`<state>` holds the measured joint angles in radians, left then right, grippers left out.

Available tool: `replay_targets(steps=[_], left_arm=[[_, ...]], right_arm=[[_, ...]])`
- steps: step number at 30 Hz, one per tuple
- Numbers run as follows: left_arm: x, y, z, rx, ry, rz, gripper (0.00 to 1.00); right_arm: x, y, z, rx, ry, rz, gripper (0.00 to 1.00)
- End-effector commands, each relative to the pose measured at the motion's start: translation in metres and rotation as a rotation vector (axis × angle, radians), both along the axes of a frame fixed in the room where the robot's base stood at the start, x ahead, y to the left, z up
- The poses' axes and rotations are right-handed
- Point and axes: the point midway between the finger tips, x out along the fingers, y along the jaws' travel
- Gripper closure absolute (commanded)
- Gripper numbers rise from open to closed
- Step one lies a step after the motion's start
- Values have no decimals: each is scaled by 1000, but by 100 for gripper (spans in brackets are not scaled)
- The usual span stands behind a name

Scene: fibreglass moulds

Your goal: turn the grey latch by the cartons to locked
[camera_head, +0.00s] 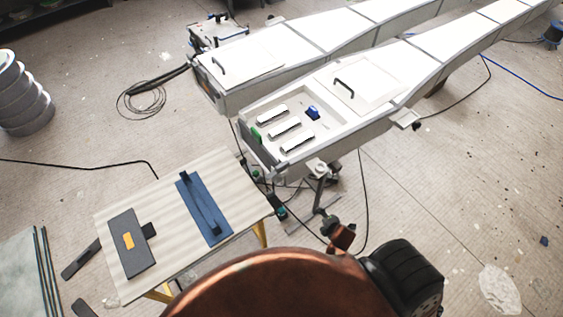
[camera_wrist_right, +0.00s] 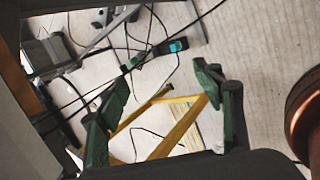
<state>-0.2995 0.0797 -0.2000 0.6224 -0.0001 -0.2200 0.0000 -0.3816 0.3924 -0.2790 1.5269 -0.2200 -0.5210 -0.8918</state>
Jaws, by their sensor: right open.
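I cannot make out the grey latch or any cartons for certain. A dark grey plate (camera_head: 117,262) with an orange patch and a small black piece at its right side lies on a pale worktable (camera_head: 164,211). I cannot tell whether it belongs to the latch. A blue plate (camera_head: 222,234) with a dark raised bar lies to its right. My right gripper (camera_wrist_right: 162,82) is open and empty in the wrist view. Its green fingers are apart, with yellow table legs (camera_wrist_right: 178,132) and floor below. My left gripper is not in view.
A long white mould (camera_head: 375,88) stands beyond the table, holding several pale bars and a blue item in its recess. A second mould (camera_head: 290,45) lies behind it. Cables and a black-and-teal device (camera_wrist_right: 178,46) lie on the floor. A drum (camera_head: 24,100) stands left.

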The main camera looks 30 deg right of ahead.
Motion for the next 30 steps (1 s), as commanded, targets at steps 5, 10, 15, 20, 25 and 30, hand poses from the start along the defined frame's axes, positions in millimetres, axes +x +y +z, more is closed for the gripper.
replay_targets(steps=[5,10,15,20,25,30], left_arm=[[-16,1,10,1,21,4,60],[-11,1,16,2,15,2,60],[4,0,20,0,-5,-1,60],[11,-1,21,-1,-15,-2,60],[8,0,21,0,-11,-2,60],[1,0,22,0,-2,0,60]], right_arm=[[60,21,150,-303,-128,364,39],[81,50,263,-553,-216,603,39],[90,79,335,-848,-284,873,39],[96,98,357,-1075,-319,1078,39],[100,110,366,-1205,-339,1191,39],[118,113,360,-1221,-343,1200,39]])
